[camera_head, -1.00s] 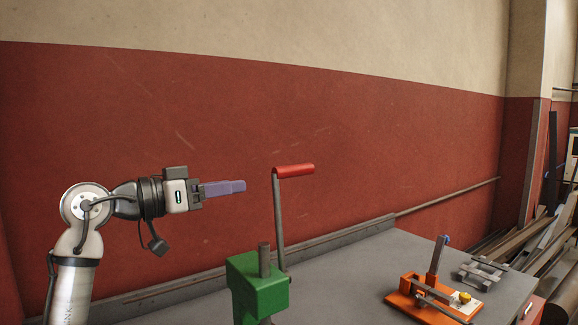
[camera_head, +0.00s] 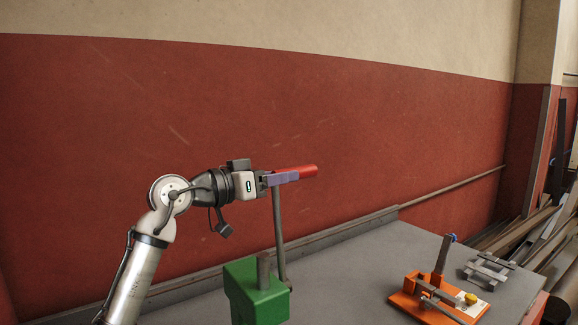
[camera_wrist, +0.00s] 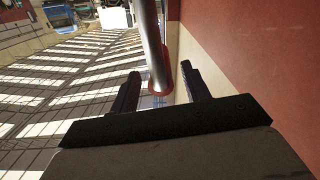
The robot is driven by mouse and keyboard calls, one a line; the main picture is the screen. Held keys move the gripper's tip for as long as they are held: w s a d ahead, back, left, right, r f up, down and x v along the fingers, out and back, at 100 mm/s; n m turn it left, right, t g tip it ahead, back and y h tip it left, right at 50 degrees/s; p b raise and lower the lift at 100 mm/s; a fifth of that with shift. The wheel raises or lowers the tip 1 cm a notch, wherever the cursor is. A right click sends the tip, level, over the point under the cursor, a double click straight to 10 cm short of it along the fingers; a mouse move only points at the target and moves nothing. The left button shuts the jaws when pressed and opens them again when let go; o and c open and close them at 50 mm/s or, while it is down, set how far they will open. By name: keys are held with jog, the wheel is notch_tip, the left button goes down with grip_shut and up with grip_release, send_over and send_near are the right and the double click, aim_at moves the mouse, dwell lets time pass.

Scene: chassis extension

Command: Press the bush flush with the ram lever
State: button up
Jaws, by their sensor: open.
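The green press (camera_head: 255,295) stands on the grey bench with a grey ram post (camera_head: 263,270) rising from its top. The ram lever, a grey rod (camera_head: 280,235), stands nearly upright and ends in a red handle (camera_head: 307,171). My gripper (camera_head: 285,177) is at the handle, its fingers overlapping the handle's left part. In the wrist view the open fingers (camera_wrist: 160,85) lie on either side of the red handle (camera_wrist: 155,83), with gaps showing. The lever rod (camera_wrist: 151,40) runs up from it. I cannot make out the bush in either view.
An orange fixture (camera_head: 437,295) with an upright lever stands on the bench (camera_head: 350,265) at the right, beside a grey metal frame (camera_head: 489,270). The red wall (camera_head: 150,130) is behind. Long bars (camera_head: 520,232) lie beyond the bench at the right.

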jog(key=shift+p+x, duration=0.35)
jog(key=shift+x, duration=1.15)
grip_shut()
